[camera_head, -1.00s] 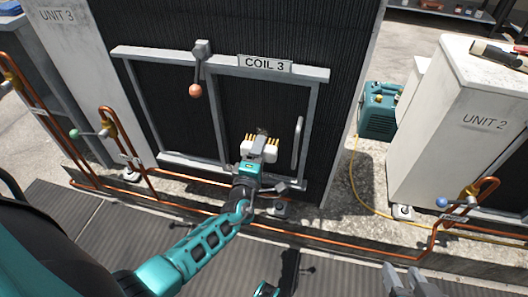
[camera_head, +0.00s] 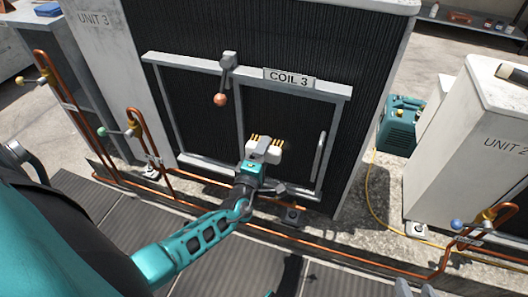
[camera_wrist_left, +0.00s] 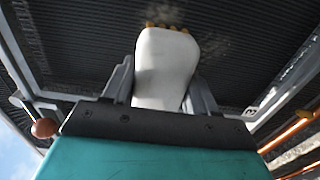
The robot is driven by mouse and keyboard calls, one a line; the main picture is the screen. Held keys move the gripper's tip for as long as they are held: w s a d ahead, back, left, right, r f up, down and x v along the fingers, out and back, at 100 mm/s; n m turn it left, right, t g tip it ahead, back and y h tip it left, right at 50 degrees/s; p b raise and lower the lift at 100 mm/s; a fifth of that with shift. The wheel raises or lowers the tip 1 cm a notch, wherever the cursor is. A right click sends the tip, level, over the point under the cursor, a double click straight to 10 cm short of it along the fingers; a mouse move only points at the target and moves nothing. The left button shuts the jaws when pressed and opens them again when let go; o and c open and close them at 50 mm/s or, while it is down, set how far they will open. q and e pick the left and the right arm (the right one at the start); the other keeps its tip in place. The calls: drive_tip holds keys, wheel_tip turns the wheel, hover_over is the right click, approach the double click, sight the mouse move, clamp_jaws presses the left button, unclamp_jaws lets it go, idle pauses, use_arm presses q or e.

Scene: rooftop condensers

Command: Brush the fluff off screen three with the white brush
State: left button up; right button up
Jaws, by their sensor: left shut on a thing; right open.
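Screen three (camera_head: 290,125) is the dark ribbed panel in a grey frame under the sign COIL 3 (camera_head: 289,78). My left gripper (camera_head: 260,158) is shut on the white brush (camera_head: 268,146), yellow bristles pointing up. The brush is at the lower left of the frame's right-hand section, by the middle post; I cannot tell whether the bristles touch the screen. In the left wrist view the white brush (camera_wrist_left: 163,65) sits between the grey fingers, and a faint greyish patch, perhaps fluff, shows on the screen (camera_wrist_left: 212,40). My right gripper (camera_head: 403,288) is open, cut off at the bottom edge.
A lever with an orange ball (camera_head: 220,99) hangs at the frame's top. A handle (camera_head: 319,155) stands on its right side. Copper pipes (camera_head: 320,248) run low along the front. A teal machine (camera_head: 400,125) with a yellow hose and unit 2 (camera_head: 470,150) are to the right.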

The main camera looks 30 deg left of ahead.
sight(275, 160)
use_arm(q)
drive_tip(key=shift+d, duration=0.3)
drive_tip(key=shift+w+d, duration=0.25)
drive_tip(key=shift+d, duration=0.5)
drive_tip(key=shift+w+d, duration=0.25)
drive_tip(key=shift+d, duration=0.45)
drive_tip(key=shift+w+d+f, duration=0.1)
drive_tip(key=shift+w+d, duration=0.15)
drive_tip(key=shift+d, duration=0.85)
drive_tip(key=shift+w+d, duration=0.2)
drive_tip(key=shift+d, duration=0.9)
drive_tip(key=p+v, duration=0.2)
drive_tip(key=v, duration=0.4)
drive_tip(key=shift+p, duration=0.4)
drive_tip(key=shift+s, duration=0.15)
